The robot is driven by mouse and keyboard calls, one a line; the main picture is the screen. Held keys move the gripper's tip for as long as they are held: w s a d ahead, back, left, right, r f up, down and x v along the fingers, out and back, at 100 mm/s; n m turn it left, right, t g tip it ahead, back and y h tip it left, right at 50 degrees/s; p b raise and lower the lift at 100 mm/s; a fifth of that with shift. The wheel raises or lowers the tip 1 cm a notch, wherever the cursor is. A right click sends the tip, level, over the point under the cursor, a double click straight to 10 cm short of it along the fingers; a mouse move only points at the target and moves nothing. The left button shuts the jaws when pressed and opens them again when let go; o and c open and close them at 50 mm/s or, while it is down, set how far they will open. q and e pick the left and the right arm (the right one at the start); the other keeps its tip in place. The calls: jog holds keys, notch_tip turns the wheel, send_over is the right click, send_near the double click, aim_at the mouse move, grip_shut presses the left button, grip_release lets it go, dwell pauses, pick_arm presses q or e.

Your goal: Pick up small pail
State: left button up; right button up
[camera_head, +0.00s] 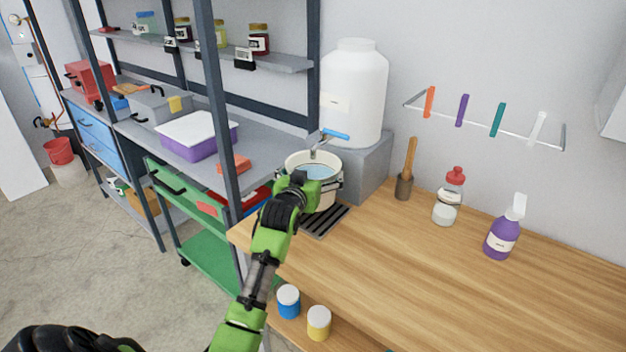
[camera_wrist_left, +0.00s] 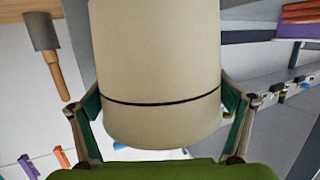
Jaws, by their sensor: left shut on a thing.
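The small pail (camera_head: 329,193) is cream-coloured with a dark line near its rim and water inside. It stands upright below the blue-handled tap of the white water jug, over a dark slatted grate. My left gripper (camera_head: 309,184) reaches it from the front and hides part of its near side. In the left wrist view, the pail (camera_wrist_left: 160,70) fills the space between my two fingers, which press on opposite sides. I cannot tell whether its base touches the grate. My right gripper is not in view.
The white jug (camera_head: 353,90) stands on a grey block (camera_head: 368,165) close behind the pail. A brush in a holder (camera_head: 404,187), a red-capped bottle (camera_head: 448,200) and a purple spray bottle (camera_head: 502,235) stand to the right. The front wooden counter (camera_head: 420,290) is clear.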

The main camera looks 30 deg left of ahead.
pick_arm(q)
jog(key=f+b+v, duration=0.1)
jog(key=v, duration=0.7)
jog(key=f+v, duration=0.2)
jog(key=v, duration=0.7)
jog(key=shift+s+d+r+b, duration=0.2)
jog(key=shift+s+b, duration=0.2)
jog(key=shift+s, duration=0.15)
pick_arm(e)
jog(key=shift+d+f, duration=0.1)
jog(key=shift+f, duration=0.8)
pick_arm(q)
jog(key=shift+d, duration=0.1)
